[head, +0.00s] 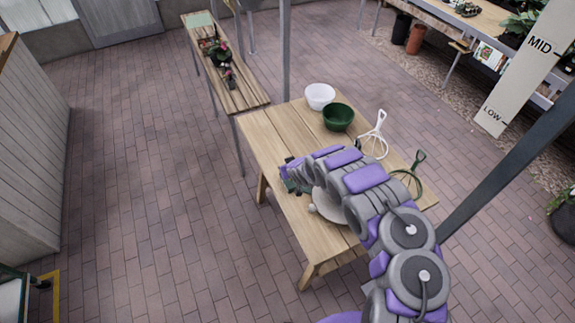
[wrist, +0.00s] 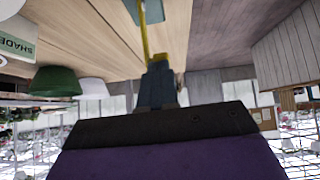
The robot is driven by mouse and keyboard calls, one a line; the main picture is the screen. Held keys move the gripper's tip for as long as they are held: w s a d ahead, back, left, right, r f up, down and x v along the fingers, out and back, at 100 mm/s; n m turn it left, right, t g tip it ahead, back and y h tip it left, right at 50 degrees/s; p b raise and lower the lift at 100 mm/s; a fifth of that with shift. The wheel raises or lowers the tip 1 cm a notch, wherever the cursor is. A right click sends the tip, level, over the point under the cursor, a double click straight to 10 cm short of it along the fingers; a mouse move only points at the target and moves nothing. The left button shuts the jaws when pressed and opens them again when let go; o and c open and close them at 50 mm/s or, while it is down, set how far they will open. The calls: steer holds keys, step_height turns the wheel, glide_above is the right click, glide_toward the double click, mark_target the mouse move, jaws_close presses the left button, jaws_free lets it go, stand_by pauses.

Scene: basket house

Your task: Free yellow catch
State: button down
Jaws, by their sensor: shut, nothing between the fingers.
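My gripper (wrist: 158,72) is shut and empty. In the head view my gripper (head: 292,177) is over the left side of the wooden table (head: 262,138), with my arm hiding much of the table beyond. In the wrist view a thin yellow strip (wrist: 144,36) runs from just beyond the fingertips up to a grey-green plate (wrist: 149,10) at the top edge. I cannot tell whether this strip is the yellow catch, or whether the fingers touch it. No yellow catch shows clearly in the head view.
A white bowl (head: 320,95), a green bowl (head: 338,117), a white-handled tool (head: 374,135) and a green-handled tool (head: 415,170) are on the table. A round pale item is partly hidden under my arm. A post (head: 286,50) stands behind the table. Brick floor to the left is clear.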

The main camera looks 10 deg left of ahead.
steer(key=shift+a, duration=0.1)
steer(key=shift+r, duration=0.15)
steer(key=shift+r+p, duration=0.65)
steer(key=shift+p, duration=0.15)
